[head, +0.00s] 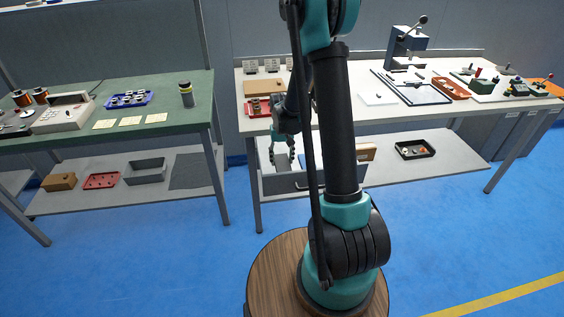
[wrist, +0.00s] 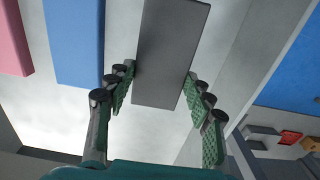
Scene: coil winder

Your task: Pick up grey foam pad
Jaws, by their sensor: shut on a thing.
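The grey foam pad (wrist: 172,45) is a dark grey oblong block in the upper middle of the wrist view. My gripper (wrist: 160,78) has its green ridged fingers on both sides of it, shut on its near end. A blue pad (wrist: 74,40) and a pink pad (wrist: 12,40) lie to its left on a pale surface. In the head view my gripper (head: 282,157) points down at the open grey drawer (head: 285,183) under the white table. The pad cannot be made out there. I cannot tell whether it is clear of the drawer floor.
The white tabletop (head: 345,112) is just above my gripper, with a red tray (head: 258,108) near its left front edge. A cardboard-brown box (head: 366,152) and a black tray (head: 415,149) sit on the lower shelf to the right. A green-topped table (head: 190,120) stands left.

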